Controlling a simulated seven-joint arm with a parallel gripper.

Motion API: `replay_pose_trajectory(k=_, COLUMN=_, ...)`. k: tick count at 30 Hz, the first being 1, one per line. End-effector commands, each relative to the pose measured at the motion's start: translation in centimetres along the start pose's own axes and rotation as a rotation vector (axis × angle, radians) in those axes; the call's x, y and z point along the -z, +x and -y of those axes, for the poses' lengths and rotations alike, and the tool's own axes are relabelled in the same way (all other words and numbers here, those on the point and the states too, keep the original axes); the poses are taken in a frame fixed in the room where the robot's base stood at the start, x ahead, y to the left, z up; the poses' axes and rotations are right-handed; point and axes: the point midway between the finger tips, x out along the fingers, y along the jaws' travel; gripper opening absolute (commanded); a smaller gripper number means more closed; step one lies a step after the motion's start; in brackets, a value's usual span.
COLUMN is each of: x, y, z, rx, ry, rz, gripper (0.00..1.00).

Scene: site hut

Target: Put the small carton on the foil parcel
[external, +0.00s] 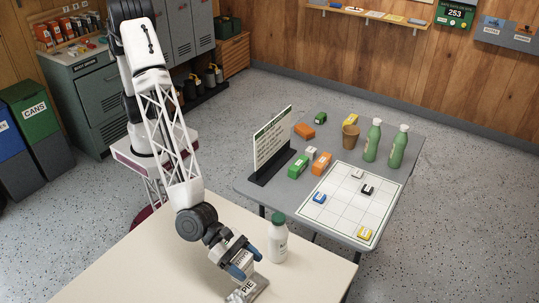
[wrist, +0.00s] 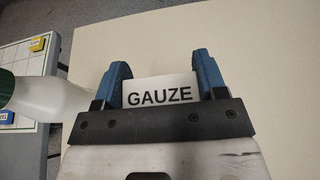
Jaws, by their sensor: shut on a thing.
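The small carton is white with black GAUZE lettering (wrist: 160,90). It sits between the blue fingers of my gripper (wrist: 165,78) in the wrist view, and both fingers are closed on its sides. In the external view my gripper (external: 246,263) points down at the front of the pale table. The foil parcel, a silvery pack with a PIE label (external: 242,291), lies on that table directly under or just in front of my gripper. The gripper partly covers it, and I cannot tell whether the carton touches it. The parcel is not visible in the wrist view.
A white bottle with a green cap (external: 277,240) stands close beside my gripper; it also shows at the left of the wrist view (wrist: 45,98). A grey table (external: 240,187) behind holds a sign, cartons, green bottles and a grid board. The pale table's left part is clear.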

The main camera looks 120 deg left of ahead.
Motion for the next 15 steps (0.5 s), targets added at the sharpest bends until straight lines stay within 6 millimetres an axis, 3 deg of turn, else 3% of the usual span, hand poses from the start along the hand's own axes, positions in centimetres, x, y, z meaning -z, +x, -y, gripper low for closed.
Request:
replay_pose_trajectory(k=6, x=-0.5, y=1.6, z=0.7, rx=0.000, ry=0.001, rz=0.000, gripper=0.43)
replay_pose_trajectory(k=15, x=-0.5, y=1.8, z=0.8, rx=0.000, ry=0.001, rz=0.000, gripper=0.43)
